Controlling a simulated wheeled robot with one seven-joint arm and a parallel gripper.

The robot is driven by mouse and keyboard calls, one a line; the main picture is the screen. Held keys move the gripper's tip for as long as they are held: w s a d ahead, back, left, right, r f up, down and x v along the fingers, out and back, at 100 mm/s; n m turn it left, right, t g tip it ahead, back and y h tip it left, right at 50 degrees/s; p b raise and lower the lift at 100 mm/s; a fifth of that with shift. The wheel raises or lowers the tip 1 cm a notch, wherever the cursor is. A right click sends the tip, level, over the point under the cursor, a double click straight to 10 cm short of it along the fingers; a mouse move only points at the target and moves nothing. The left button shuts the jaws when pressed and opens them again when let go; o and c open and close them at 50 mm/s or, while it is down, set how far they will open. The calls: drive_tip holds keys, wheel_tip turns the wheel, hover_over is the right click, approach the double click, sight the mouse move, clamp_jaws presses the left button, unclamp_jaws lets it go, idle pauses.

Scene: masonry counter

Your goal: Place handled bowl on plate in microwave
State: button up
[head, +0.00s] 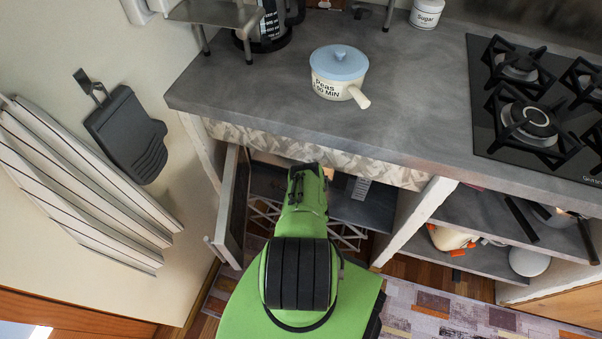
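My green arm reaches forward under the counter's front edge in the head view. Its far end is at a dark opening below the counter, and my gripper is hidden there, so I cannot see what it holds. A dark door with a pale frame (234,200), apparently the microwave's, stands open left of my arm. The dark grey microwave body (362,208) shows partly right of my arm. The plate is not visible. A white handled pot with a blue lid (328,88) sits upright on the counter; no other handled bowl is clearly visible.
The grey counter (415,100) overhangs the opening. A black gas hob (480,120) is at right. Open shelves (480,262) below hold pans and other items. A kettle (268,35) stands at back left.

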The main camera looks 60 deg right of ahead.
drive_tip(key=p+v, duration=0.1)
drive_tip(key=v, duration=0.5)
drive_tip(key=shift+a+f, duration=0.1)
idle(0.4)
